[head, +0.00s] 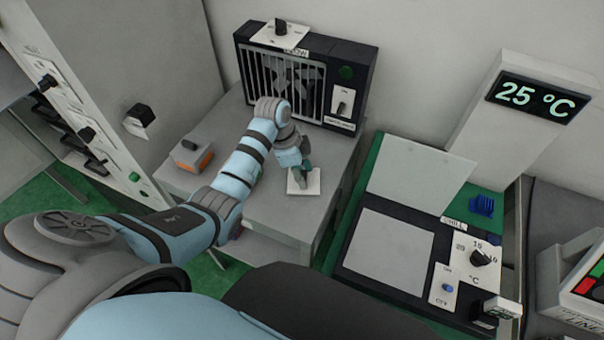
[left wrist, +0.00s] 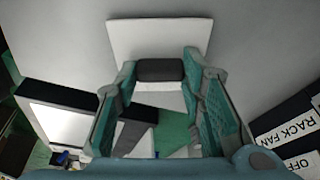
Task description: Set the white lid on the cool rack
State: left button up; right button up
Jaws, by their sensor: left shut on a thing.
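The white lid (head: 304,183) shows in the head view as a small pale square over the grey table, in front of the fan unit. My left gripper (head: 301,168) is right above it. In the left wrist view my left gripper (left wrist: 162,75) is shut on a dark block that looks like the handle of the white lid (left wrist: 160,37). Whether the lid touches the table is hard to tell. The dark fan unit (head: 357,57) with a barred front stands behind; a label in the wrist view reads RACK FAN (left wrist: 285,125). No separate cool rack is clearly seen. My right gripper is out of view.
A grey box with an orange side (head: 192,153) sits on the grey table (head: 277,217), left of my arm. To the right is a black-framed CHILL unit (head: 432,244) with a dial. A display (head: 533,98) reads 25 °C. The table's front is clear.

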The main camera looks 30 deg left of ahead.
aim_at(290, 179)
pick_arm(q)
jog(key=o, duration=1.2)
jog(key=p+v, duration=0.2)
jog(key=v, duration=1)
jog(key=shift+r, duration=0.1)
